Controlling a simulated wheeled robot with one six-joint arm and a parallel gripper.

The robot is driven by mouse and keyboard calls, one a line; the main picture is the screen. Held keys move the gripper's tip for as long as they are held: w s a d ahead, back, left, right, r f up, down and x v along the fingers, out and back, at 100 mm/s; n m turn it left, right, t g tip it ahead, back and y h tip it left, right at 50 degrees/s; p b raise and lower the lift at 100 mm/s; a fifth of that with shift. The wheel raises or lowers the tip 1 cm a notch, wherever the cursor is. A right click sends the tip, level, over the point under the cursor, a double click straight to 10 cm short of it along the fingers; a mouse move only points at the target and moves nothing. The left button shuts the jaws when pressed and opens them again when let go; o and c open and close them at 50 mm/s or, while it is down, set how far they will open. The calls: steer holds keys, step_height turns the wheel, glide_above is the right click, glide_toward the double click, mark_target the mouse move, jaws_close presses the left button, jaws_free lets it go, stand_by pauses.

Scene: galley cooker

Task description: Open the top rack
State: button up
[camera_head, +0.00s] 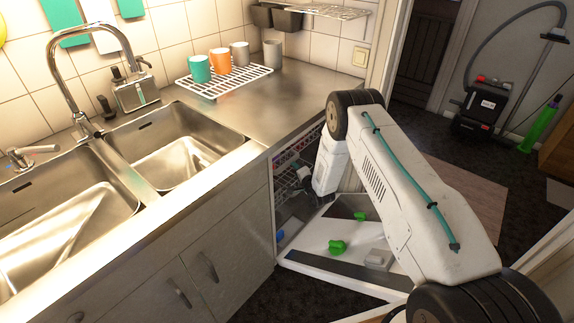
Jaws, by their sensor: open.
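The dishwasher (279,225) stands open under the right end of the counter, its door (310,240) lowered. Inside it, the top rack (287,160) shows as a dark wire grid just under the counter, partly hidden by my arm. More rack wire shows lower down. My gripper (297,192) points into the opening from the right, close to the racks. Its fingers are small and dark here, but it is open. I cannot tell whether it touches a rack.
Green pieces (338,247) and a grey block (377,259) are on the lowered door. A double sink (180,150) and cupboard fronts (215,250) are to the left. Cups stand on a white drying rack (225,82).

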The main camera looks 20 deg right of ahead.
mark_target(287, 164)
steer(key=w+a+m+t, duration=0.1)
steer(key=w+a+m+t+y, duration=0.1)
steer(key=w+t, duration=0.1)
steer(key=w+a+m+t+y, duration=0.1)
steer(key=w, duration=0.1)
steer(key=shift+r+t, duration=0.25)
steer(key=shift+t, duration=0.05)
stand_by(0.4)
jaws_close()
